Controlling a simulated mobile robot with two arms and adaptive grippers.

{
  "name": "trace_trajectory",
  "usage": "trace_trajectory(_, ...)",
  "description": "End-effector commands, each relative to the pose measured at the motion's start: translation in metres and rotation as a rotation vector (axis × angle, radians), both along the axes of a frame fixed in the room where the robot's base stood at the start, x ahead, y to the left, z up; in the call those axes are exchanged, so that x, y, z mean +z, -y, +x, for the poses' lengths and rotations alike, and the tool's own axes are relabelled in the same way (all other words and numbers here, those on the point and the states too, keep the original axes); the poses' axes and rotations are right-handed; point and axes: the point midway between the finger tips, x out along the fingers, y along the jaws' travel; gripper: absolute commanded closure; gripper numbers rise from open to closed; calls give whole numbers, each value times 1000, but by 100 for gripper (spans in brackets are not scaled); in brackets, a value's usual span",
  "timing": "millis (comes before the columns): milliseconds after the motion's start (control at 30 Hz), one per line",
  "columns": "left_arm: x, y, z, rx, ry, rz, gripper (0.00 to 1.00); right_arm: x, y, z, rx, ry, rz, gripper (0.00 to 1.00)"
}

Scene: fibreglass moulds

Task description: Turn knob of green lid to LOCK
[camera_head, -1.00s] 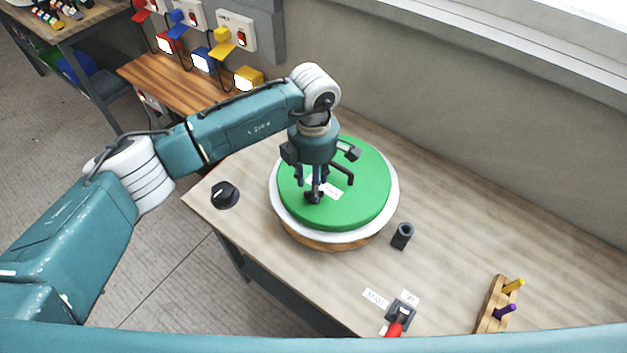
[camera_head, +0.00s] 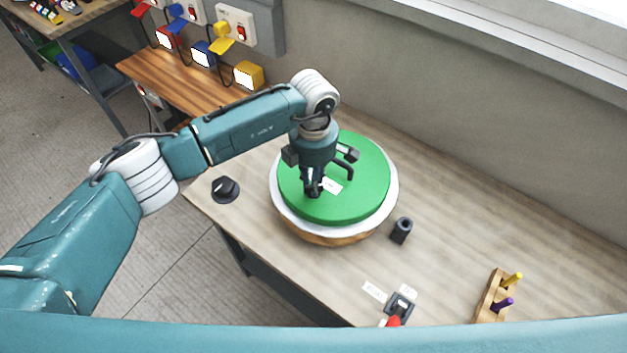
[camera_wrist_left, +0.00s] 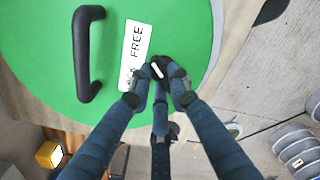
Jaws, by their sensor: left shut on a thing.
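The round green lid (camera_head: 355,200) lies on a white-rimmed round mould (camera_head: 352,233) on the table. It also fills much of the left wrist view (camera_wrist_left: 40,40). My left gripper (camera_head: 312,192) points down over the lid, its fingers shut on the black knob (camera_wrist_left: 158,68), which shows a white pointer mark. A white label (camera_wrist_left: 136,48) beside the knob reads FREE at one end and a partly hidden word, ending in CK, at the other. A black handle (camera_wrist_left: 84,55) stands on the lid. My fingers hide part of the knob. My right gripper is not in view.
A black dial (camera_head: 226,188) sits at the table's left edge. A dark hollow cylinder (camera_head: 401,231) stands right of the mould. A red-handled switch (camera_head: 399,308) and a wooden peg rack (camera_head: 492,298) are near the front. The table's right side is clear.

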Motion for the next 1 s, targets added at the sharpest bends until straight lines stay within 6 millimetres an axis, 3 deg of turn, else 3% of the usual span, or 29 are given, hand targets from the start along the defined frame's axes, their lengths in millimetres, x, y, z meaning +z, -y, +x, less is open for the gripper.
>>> trace_trajectory(367,-4,-1,1,201,4,0,100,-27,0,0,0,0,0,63)
trace_trajectory(1000,-4,-3,-1,804,3,-1,100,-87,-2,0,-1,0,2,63)
